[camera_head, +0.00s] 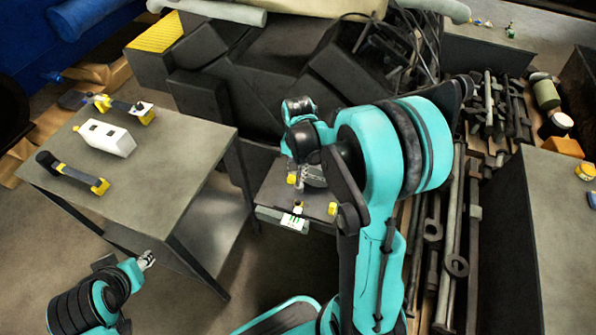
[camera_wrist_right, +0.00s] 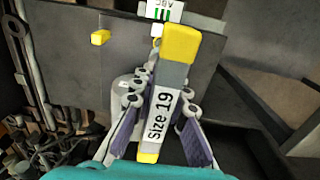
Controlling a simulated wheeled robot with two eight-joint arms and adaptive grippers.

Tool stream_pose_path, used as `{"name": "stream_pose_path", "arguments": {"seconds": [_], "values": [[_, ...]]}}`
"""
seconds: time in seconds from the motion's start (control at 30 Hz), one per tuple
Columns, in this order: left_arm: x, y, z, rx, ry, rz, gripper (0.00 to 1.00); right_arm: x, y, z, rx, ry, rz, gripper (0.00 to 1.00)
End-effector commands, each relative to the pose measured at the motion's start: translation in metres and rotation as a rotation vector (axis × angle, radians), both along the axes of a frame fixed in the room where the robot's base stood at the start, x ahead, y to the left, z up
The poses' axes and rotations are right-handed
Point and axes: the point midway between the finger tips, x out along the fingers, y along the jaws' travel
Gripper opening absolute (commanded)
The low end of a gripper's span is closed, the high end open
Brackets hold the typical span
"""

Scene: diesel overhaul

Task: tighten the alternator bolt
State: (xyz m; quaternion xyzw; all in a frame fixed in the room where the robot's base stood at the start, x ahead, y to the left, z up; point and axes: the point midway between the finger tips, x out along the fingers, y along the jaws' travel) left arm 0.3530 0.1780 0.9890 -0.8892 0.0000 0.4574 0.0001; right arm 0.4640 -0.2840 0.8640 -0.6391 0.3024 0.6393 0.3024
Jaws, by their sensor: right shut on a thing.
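In the head view my right arm reaches down over a small dark stand (camera_head: 275,190), and the gripper is largely hidden by the arm. A grey rounded part (camera_head: 314,176), perhaps the alternator, sits beside the gripper; a grey cylinder (camera_wrist_right: 122,92) shows behind the fingers in the wrist view. I cannot make out the bolt, or whether the tool touches it. My left gripper (camera_head: 147,260) is low at the left, away from the stand; its jaws are too small to read.
A grey table (camera_head: 170,180) at the left holds a white block (camera_head: 105,137) and two yellow-ended tools (camera_head: 75,172). A label card (camera_head: 292,221) is on the stand's front. Dark machinery (camera_head: 265,80) stands behind. Metal rods and rings (camera_head: 455,240) lie at the right.

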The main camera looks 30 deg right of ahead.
Motion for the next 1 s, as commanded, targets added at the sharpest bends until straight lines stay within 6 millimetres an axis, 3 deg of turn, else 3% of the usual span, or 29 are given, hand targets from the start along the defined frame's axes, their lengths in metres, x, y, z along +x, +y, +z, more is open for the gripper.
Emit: {"name": "stream_pose_path", "arguments": {"seconds": [0.63,1.0], "values": [[0.000,0.000,-0.006,0.000,0.000,0.000,0.40,0.000,0.000,-0.017,0.000,0.000,1.133,0.00],[0.000,0.000,-0.020,0.000,0.000,0.000,0.40,0.000,0.000,-0.028,0.000,0.000,1.783,0.00]]}}
